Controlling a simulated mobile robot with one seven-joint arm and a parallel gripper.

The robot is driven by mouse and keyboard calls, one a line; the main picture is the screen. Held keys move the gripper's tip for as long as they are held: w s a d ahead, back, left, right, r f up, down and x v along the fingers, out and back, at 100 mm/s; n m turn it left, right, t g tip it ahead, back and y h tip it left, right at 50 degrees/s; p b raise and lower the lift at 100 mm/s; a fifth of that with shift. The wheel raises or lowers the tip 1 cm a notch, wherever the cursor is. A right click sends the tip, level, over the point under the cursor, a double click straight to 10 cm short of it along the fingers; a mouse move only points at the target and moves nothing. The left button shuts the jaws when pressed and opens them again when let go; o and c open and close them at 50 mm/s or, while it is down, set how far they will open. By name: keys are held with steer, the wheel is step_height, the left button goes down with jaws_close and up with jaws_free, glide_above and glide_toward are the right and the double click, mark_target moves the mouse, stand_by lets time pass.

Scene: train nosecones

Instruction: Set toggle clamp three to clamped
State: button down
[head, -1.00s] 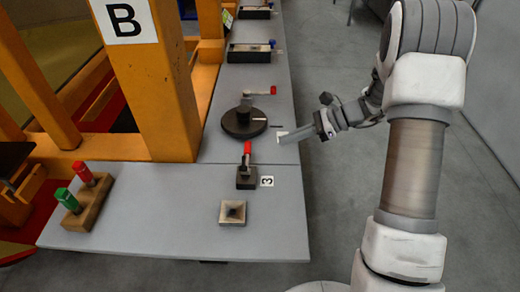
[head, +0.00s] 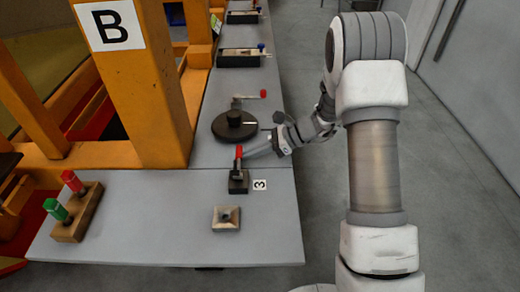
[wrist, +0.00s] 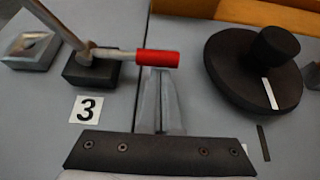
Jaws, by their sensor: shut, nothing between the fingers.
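Toggle clamp three (head: 239,183) stands on the grey table beside its "3" label (head: 260,185). It has a dark base and a metal lever with a red handle (head: 239,152). In the wrist view the red handle (wrist: 158,58) points to the right, from the metal linkage above the dark base (wrist: 92,72). A metal bar rises from the linkage toward the upper left. My gripper (wrist: 157,76) is shut and empty, its fingertips right by the red handle's end and partly hidden by it. I cannot tell whether they touch. The head view also shows my gripper (head: 250,152) at the handle.
A black round disc with a knob (head: 235,125) and a red-tipped crank behind it stands just beyond the clamp. A square metal block (head: 226,218) lies nearer. A wooden block with green and red handles (head: 77,212) is at left. An orange post (head: 130,90) rises beside the table.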

steer(key=shift+a+f, duration=0.1)
steer(key=shift+a, duration=0.05)
steer(key=shift+r+n+t+b, duration=0.4)
steer(key=shift+r+b, duration=0.15)
steer(key=shift+b, duration=0.4)
steer(key=shift+r+n+t+b, duration=0.4)
steer(key=shift+t+b, duration=0.1)
steer(key=shift+b, duration=0.55)
steer(key=r+n+t+b, duration=0.1)
steer(key=b, duration=0.3)
steer(key=s+r+n+t+b, duration=0.1)
steer(key=r+n+b, duration=0.1)
steer(key=b, duration=0.2)
steer(key=shift+t+b, duration=0.4)
steer(key=s+r+n+t+y+b, duration=0.1)
steer(key=b, duration=0.3)
steer(key=shift+s+r, duration=0.1)
steer(key=shift+r, duration=0.05)
steer(key=shift+s+r+n+t+b, duration=0.3)
steer(key=shift+s+r+n+b, duration=0.3)
steer(key=shift+b, duration=0.55)
steer(key=shift+s+r+n+t+b, duration=0.35)
steer(key=shift+r+b, duration=0.3)
steer(key=shift+b, duration=0.5)
steer(key=shift+s+r, duration=0.1)
